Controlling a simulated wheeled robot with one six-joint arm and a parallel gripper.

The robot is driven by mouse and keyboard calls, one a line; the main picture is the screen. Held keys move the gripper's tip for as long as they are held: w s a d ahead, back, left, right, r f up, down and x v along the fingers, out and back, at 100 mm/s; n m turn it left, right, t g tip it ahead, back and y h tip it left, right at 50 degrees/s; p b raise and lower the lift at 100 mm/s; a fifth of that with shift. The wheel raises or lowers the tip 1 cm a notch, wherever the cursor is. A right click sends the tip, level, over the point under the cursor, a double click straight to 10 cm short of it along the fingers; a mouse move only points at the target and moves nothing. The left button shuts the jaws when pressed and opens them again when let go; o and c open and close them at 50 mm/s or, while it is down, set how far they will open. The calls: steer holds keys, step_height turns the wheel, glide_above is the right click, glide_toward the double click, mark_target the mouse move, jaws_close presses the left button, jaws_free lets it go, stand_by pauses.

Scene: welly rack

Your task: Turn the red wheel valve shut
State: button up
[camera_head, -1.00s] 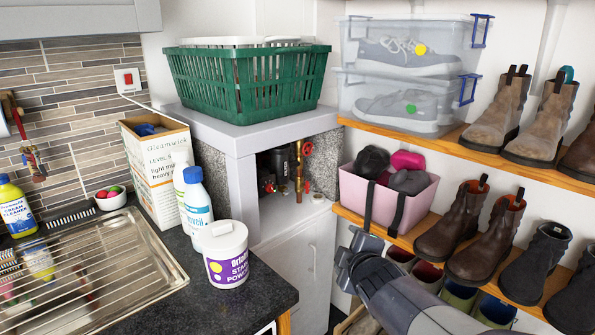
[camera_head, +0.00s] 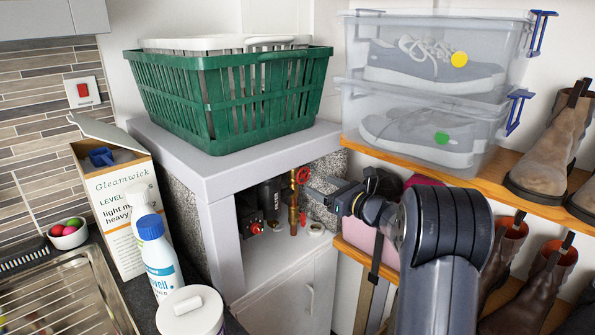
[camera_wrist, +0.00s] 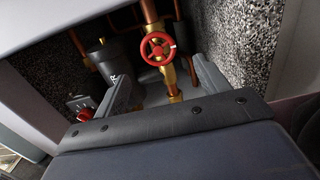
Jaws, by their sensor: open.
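The red wheel valve (camera_head: 302,176) sits on a brass and copper pipe inside the open alcove of the white cabinet. In the wrist view the red wheel (camera_wrist: 158,49) shows whole, with spokes, in front of the upright pipe. My gripper (camera_head: 312,196) is at the alcove's right side, close to the wheel and apart from it. In the wrist view the two fingers of my gripper (camera_wrist: 160,85) are spread, with the pipe between their lines and the wheel beyond the tips. The gripper holds nothing.
A dark filter canister (camera_wrist: 102,62) and a red knob (camera_wrist: 85,114) are left of the pipe. The cabinet top (camera_head: 205,170) overhangs the alcove and bears a green basket (camera_head: 230,95). A pink bin (camera_head: 357,235) stands on the right shelf, behind my arm.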

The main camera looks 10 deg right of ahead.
mark_target(304, 177)
steer(key=p+x, duration=0.3)
steer(key=x, duration=0.7)
steer(key=shift+a, duration=0.15)
steer(key=shift+c, duration=0.2)
steer(key=c, duration=0.9)
steer(key=shift+c, duration=0.2)
steer(key=shift+f+m, duration=0.1)
steer(key=shift+m, duration=0.2)
steer(key=shift+m+b, duration=0.8)
steer(key=shift+b, duration=0.2)
steer(key=shift+a+m+b, duration=0.1)
steer(key=shift+m+b, duration=0.45)
steer(key=shift+m, duration=1.35)
